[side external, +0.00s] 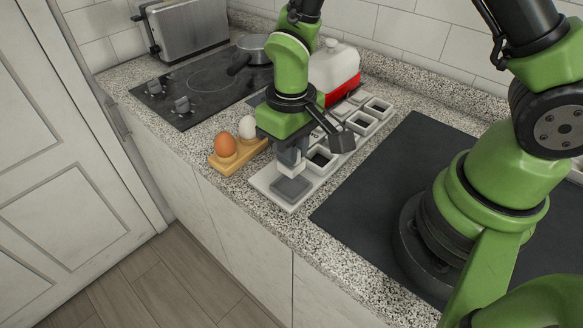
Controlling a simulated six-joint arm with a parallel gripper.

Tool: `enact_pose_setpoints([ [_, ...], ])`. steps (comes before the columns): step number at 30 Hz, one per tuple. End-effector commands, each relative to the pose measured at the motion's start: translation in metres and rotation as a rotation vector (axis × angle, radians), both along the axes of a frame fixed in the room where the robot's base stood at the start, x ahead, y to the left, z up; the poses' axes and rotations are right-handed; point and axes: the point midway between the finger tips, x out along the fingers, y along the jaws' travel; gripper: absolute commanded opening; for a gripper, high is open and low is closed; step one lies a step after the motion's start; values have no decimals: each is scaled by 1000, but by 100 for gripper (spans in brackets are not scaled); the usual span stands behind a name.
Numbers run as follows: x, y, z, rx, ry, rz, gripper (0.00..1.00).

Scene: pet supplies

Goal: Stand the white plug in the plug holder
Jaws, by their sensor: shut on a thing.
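The plug holder (262,184) is a long pale tray on the counter, with a row of several square sockets with dark openings. Its near end has a flat grey square (290,190). My gripper (291,162) points down over the near part of the holder and is shut on the white plug (289,171). Only a small pale part of the plug shows at the fingertips, just above or at the grey square. I cannot tell whether the plug touches the holder. My wrist and arm hide part of the holder's left side.
A wooden egg holder (226,166) with a brown egg (225,145) and a white egg (248,127) stands close left. A red and white container (337,72) stands behind. A stove (190,90), pan (254,48) and toaster (186,28) are farther back. A dark mat (375,185) lies right.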

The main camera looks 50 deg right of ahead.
Motion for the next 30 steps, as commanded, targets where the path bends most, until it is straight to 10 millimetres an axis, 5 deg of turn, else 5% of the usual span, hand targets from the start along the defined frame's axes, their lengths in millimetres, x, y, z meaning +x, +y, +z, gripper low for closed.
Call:
enact_pose_setpoints([
  [9, 0, 0, -41, -1, 2, 1, 0],
  [22, 0, 0, -48, 0, -1, 1, 0],
  [23, 0, 0, -49, 1, -2, 1, 19],
  [26, 1, 0, -48, 1, -2, 1, 42],
  [30, 0, 0, -48, 1, -2, 1, 42],
])
